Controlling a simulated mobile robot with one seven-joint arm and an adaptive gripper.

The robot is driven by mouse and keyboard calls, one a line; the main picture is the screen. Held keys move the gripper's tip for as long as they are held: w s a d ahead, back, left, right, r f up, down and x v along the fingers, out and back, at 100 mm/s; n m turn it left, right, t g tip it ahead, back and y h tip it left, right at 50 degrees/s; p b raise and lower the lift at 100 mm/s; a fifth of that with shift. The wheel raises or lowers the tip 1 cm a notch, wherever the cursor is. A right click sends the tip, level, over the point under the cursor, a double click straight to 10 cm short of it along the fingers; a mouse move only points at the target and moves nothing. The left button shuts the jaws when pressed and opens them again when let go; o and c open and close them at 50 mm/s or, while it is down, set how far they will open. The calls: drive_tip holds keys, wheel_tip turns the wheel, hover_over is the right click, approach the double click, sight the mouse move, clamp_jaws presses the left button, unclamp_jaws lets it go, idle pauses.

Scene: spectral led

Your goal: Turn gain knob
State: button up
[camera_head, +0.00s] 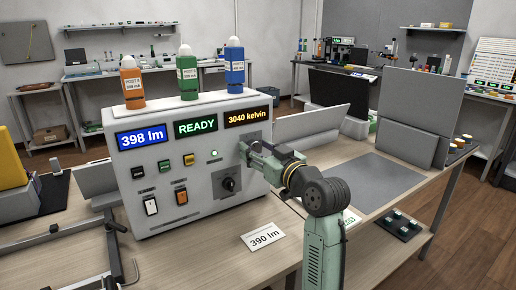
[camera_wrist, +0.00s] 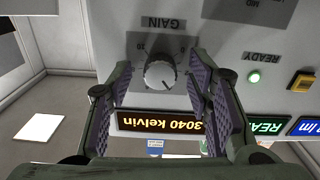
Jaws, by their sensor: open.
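The gain knob (camera_wrist: 160,75) is a round silver dial on a dark scale plate, under the inverted word GAIN in the wrist view. Its dark pointer mark points to the lower right there. My gripper (camera_wrist: 159,66) is open, with one ridged purple finger pad on each side of the knob and a visible gap to both. I cannot tell whether the fingertips reach the knob's depth. In the head view my gripper (camera_head: 244,150) is at the right of the panel and hides the knob. The white instrument box (camera_head: 150,200) shows 398 lm, READY and 3040 kelvin.
A card (camera_head: 263,236) reading 390 lm lies in front of the box. A black knob (camera_head: 229,184) sits lower on the panel, near rocker switches and small buttons. Orange, green and blue bottles (camera_head: 187,72) stand on top. A grey mat (camera_head: 371,180) lies to the right.

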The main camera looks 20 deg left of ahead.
drive_tip(key=shift+c, duration=0.2)
clamp_jaws()
idle(0.4)
